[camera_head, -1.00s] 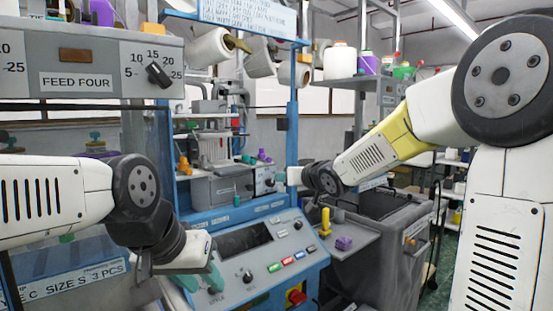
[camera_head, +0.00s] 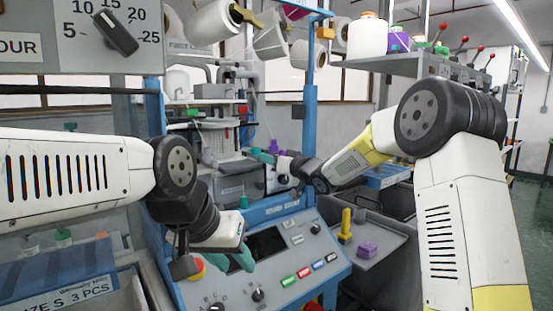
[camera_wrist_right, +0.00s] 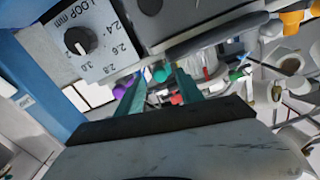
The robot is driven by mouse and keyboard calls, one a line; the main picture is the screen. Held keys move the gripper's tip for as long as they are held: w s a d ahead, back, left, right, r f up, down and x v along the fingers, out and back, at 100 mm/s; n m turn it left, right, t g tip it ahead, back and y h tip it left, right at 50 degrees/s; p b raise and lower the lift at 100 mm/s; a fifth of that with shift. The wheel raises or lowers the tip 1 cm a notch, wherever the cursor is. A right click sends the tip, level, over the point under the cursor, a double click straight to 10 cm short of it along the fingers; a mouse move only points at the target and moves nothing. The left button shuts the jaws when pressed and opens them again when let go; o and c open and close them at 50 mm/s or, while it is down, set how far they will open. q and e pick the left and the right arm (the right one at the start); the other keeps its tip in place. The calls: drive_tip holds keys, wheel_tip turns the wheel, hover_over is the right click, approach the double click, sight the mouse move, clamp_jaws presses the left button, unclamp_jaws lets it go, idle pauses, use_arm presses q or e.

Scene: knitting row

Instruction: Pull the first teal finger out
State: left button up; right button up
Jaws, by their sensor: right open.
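In the right wrist view my right gripper (camera_wrist_right: 160,78) is open, its two teal fingers apart. A small rounded teal piece (camera_wrist_right: 160,74) shows between and beyond the fingertips; I cannot tell how far off it is. A purple piece (camera_wrist_right: 120,90) is left of the left finger. In the head view the right gripper reaches left to the knitting machine (camera_head: 232,188), near a teal shape (camera_head: 262,155) and a purple piece (camera_head: 273,146); I cannot tell whether that teal shape is my finger. My left gripper (camera_head: 238,262) hangs by the control panel (camera_head: 270,262), its opening unclear.
A blue post (camera_head: 308,130) stands beside the right gripper. A grey shelf (camera_head: 372,240) holds a yellow peg (camera_head: 346,222) and a purple block (camera_head: 367,249). In the right wrist view a LOOP dial (camera_wrist_right: 80,40) is close by at upper left.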

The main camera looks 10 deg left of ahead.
drive_tip(key=shift+x, duration=0.9)
clamp_jaws()
idle(0.8)
